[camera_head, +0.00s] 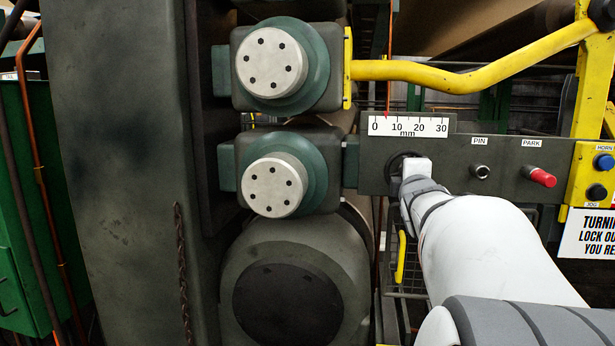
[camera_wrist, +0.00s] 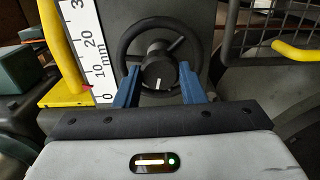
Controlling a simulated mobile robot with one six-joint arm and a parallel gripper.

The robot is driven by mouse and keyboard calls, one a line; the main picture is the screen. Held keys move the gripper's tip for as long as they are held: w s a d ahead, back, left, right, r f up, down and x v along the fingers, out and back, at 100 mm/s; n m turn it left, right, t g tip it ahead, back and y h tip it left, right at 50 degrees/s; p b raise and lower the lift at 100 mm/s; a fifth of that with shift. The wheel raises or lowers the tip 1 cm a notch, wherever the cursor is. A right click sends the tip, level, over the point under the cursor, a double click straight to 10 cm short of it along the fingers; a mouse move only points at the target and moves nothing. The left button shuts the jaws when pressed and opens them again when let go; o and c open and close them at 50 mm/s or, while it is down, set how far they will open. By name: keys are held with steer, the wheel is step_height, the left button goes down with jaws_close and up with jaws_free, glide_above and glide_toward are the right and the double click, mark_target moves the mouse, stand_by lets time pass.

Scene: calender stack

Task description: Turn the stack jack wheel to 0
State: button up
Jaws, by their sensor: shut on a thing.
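The stack jack wheel (camera_wrist: 197,46) is a black handwheel with a round hub and a white mark on the hub's near face. In the head view most of the wheel (camera_head: 397,164) is hidden behind my wrist. My gripper (camera_wrist: 158,69) has its two blue fingers on either side of the hub, shut on the wheel. The white mm scale (camera_head: 408,126) runs from 0 to 30, and it also shows in the wrist view (camera_wrist: 84,30). Its red pointer (camera_head: 388,113) stands between 0 and 10; the wrist view shows this pointer (camera_wrist: 87,87) there too.
Right of the wheel on the panel are the PIN socket (camera_head: 480,172) and the red PARK knob (camera_head: 541,177). A yellow box (camera_head: 590,178) carries the HORN and JOG buttons. A yellow bar (camera_head: 440,72) crosses above the scale. Large rolls (camera_head: 290,285) stand to the left.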

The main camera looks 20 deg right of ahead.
steer(key=shift+s+d+m+p, duration=0.1)
steer(key=shift+m+p, duration=4.15)
steer(key=shift+m, duration=12.25)
steer(key=o, duration=1)
